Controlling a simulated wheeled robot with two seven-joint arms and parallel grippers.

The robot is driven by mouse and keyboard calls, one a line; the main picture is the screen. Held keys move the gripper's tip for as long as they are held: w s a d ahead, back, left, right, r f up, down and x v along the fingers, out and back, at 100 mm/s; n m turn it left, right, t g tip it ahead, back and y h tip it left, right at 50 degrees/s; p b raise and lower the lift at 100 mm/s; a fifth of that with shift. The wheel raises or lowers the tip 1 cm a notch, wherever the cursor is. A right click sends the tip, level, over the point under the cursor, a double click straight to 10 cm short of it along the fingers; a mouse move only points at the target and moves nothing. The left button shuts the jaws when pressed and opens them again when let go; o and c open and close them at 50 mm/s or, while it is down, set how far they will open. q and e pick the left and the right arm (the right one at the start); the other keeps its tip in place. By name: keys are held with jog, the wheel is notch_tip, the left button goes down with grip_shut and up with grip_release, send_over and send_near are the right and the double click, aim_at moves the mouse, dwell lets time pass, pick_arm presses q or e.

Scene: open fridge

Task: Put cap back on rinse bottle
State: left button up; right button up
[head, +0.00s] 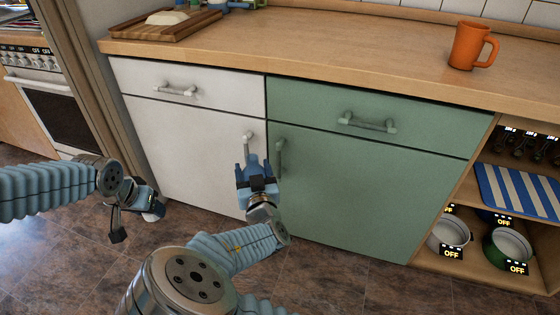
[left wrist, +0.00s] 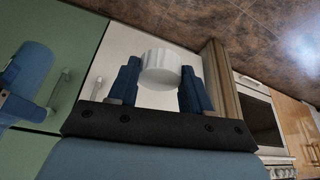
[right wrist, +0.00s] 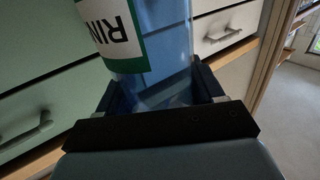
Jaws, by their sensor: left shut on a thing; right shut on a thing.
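A white round cap (left wrist: 160,68) sits between the fingertips of my left gripper (left wrist: 158,85), which is shut on it. In the head view my left gripper (head: 138,208) is low at the left, in front of the white cabinet. My right gripper (right wrist: 165,95) is shut on the clear blue rinse bottle (right wrist: 165,40). The bottle's white and green label shows "RIN" upside down. In the head view my right gripper (head: 256,177) is in front of the cabinet doors, apart from the left one. The bottle's opening is not visible, and the bottle is hard to make out in the head view.
A white cabinet (head: 185,150) and a green cabinet (head: 360,190) stand under a wooden counter (head: 330,45). An orange mug (head: 467,46) and a cutting board (head: 160,27) are on the counter. Open shelves with pots (head: 508,248) are at the right. An oven (head: 45,95) is at the left.

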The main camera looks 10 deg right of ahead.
jog(key=s+a, duration=0.1)
jog(key=a, duration=0.5)
jog(key=shift+s+a, duration=0.15)
pick_arm(q)
jog(key=w+d+r+m, duration=0.1)
jog(key=w+d+r, duration=0.1)
jog(key=d+r, duration=1.4)
jog(key=d, duration=0.4)
jog(key=shift+r, duration=0.15)
notch_tip(320, 180, down, 4)
jog(key=shift+f, duration=0.1)
